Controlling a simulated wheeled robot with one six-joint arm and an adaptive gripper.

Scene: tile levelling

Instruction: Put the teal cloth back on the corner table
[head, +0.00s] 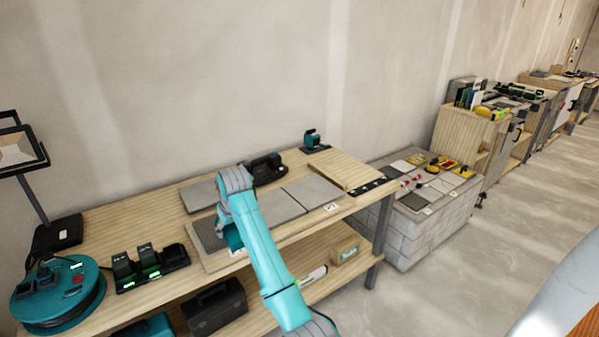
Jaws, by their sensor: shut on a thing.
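My gripper (226,226) is mostly hidden behind my own teal arm, low over the left grey tile on the wooden workbench (110,222). It is shut on a small teal patch (233,239) that looks like the teal cloth. Only a bit of the cloth shows, and I cannot tell whether it touches the tile or board below. I cannot tell which surface is the corner table.
A black power tool (266,168), grey tiles (312,191) and a small teal device (314,140) are on the bench. A charger (150,266) and a teal cable reel (60,305) are at left. A block-built stand (420,238) and cabinets (460,133) line the wall. Floor is clear at right.

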